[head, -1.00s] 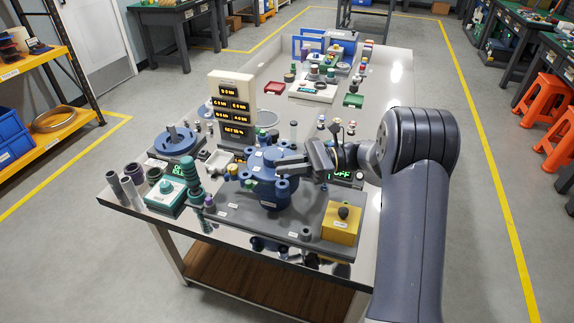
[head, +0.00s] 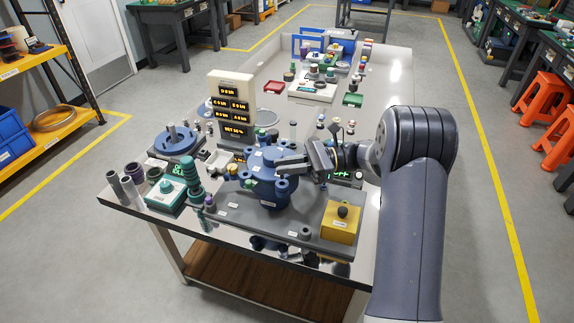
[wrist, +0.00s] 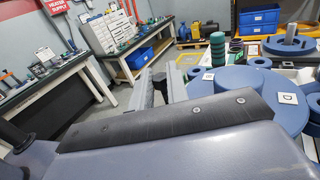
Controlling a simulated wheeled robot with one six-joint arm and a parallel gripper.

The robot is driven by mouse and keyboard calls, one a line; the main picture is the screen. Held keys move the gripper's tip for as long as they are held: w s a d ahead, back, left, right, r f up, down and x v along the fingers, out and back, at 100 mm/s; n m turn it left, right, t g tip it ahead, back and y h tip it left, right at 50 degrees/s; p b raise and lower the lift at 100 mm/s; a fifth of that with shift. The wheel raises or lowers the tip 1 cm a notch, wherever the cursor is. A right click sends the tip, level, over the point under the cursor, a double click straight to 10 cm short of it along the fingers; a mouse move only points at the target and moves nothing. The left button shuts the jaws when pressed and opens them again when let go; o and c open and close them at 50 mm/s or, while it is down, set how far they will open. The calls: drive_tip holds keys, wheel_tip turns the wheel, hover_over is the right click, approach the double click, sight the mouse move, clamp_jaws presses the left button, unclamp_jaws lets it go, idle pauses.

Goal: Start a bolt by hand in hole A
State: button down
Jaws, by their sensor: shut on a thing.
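The blue flanged housing (head: 262,172) stands on a grey base plate (head: 236,213) near the table's front, with round bosses around its rim. In the wrist view its blue top (wrist: 232,82) is at the right, with a white tag reading D (wrist: 288,98); no tag reading A can be made out. My gripper (head: 282,165) is at the housing's upper right side, its fingers over the rim. In the wrist view my gripper (wrist: 160,88) shows its fingers beyond the dark wrist edge. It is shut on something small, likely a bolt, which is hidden.
A display tower (head: 231,105) stands behind the housing. A yellow box (head: 341,222) with a dark knob sits at the plate's right. A ribbed green post (head: 192,180) and teal box (head: 165,193) are at the left.

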sight(287, 183)
drive_tip(key=shift+f, duration=0.25)
drive_tip(key=shift+f+b, duration=0.3)
drive_tip(key=shift+f, duration=0.4)
drive_tip(key=shift+f, duration=0.85)
idle(0.6)
drive_tip(key=c, duration=1.3)
unclamp_jaws()
drive_tip(key=shift+r+p, duration=2.3)
drive_tip(key=shift+r, duration=0.7)
drive_tip(key=shift+c, duration=0.2)
